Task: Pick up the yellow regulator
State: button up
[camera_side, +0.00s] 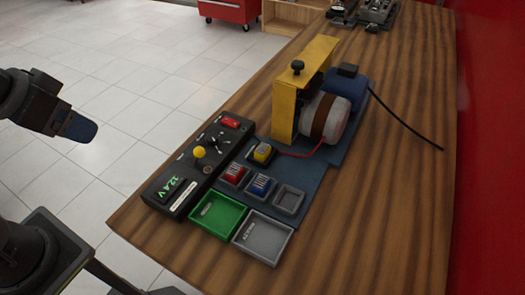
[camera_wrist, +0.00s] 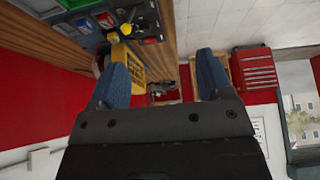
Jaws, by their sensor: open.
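The yellow regulator (camera_side: 263,152) is a small block with a yellow top. It sits in a dark holder on the blue mat (camera_side: 308,192), beside the black control panel (camera_side: 208,160) and in front of the yellow upright plate (camera_side: 285,105). My gripper (camera_side: 82,128) is at the left in the side view, well away from the regulator, over the tiled floor beyond the bench edge. In the wrist view its two blue fingers (camera_wrist: 162,60) stand wide apart with nothing between them.
Red (camera_side: 234,174) and blue (camera_side: 262,186) blocks and an empty grey holder (camera_side: 289,200) stand near the regulator. Green (camera_side: 218,214) and grey (camera_side: 263,237) trays lie in front. A yellow-knobbed lever (camera_side: 199,153) rises from the panel. A red wire runs beside the regulator.

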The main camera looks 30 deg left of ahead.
jog(key=shift+r, duration=0.1)
jog(key=w+d+r+m+g, duration=0.1)
jog(key=w+d+r+m, duration=0.25)
jog(key=w, duration=0.45)
jog(key=m+g, duration=0.5)
jog(key=m, duration=1)
send_over(263, 148)
notch_tip(263, 148, down, 12)
jog(key=r, duration=0.1)
jog(key=shift+n, duration=0.25)
notch_tip(263, 148, down, 14)
jog(key=shift+f, duration=0.2)
jog(key=c, duration=1)
